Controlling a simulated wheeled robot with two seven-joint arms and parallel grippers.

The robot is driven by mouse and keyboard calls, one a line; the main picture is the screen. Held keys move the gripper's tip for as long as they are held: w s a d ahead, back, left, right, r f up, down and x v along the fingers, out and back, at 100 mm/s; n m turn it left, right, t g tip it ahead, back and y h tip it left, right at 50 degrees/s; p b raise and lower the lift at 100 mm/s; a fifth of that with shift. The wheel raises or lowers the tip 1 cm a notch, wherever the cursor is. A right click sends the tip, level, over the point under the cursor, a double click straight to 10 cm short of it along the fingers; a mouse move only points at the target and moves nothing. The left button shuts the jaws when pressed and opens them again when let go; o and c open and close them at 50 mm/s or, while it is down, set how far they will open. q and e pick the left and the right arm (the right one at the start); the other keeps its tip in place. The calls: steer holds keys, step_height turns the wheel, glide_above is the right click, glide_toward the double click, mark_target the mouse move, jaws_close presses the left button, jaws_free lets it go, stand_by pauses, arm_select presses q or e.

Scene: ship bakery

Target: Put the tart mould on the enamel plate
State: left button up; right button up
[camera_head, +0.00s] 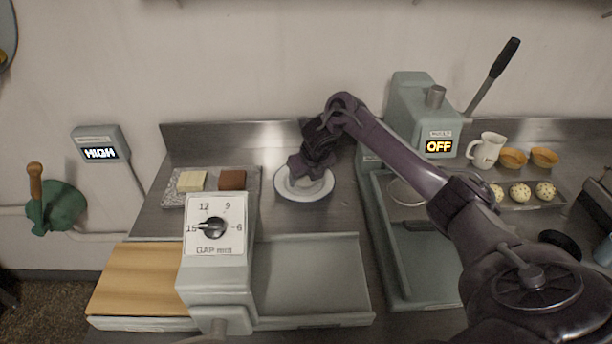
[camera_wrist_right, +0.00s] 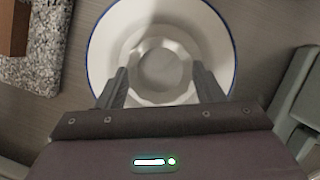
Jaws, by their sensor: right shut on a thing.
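The enamel plate (camera_head: 304,199) is white and round with a thin blue rim and lies on the steel counter. It also fills the upper middle of the right wrist view (camera_wrist_right: 103,50). The tart mould is pale grey with a fluted edge and shows in the right wrist view (camera_wrist_right: 160,68) inside the plate's outline. It also shows in the head view (camera_head: 308,187), partly hidden. My right gripper (camera_wrist_right: 161,82) points down over the plate and is shut on the mould, one finger on each side. I cannot tell whether the mould touches the plate. My left gripper is out of view.
A speckled slab (camera_head: 212,195) with a pale block and a brown block lies left of the plate. A dough-sheeter-like machine (camera_head: 215,260) stands in front. A green press (camera_head: 412,112) stands to the right, with a jug (camera_head: 487,150) and two orange cups (camera_head: 513,158) beyond it.

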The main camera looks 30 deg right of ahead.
steer(key=o, duration=0.7)
steer(key=shift+c, duration=0.2)
steer(key=shift+f, duration=0.1)
steer(key=shift+r, duration=0.25)
steer(key=shift+s+r, duration=0.1)
steer(key=shift+r, duration=0.25)
steer(key=p+v, duration=0.5)
steer(key=v, duration=0.6)
steer(key=shift+s, duration=0.1)
steer(key=shift+f, duration=0.1)
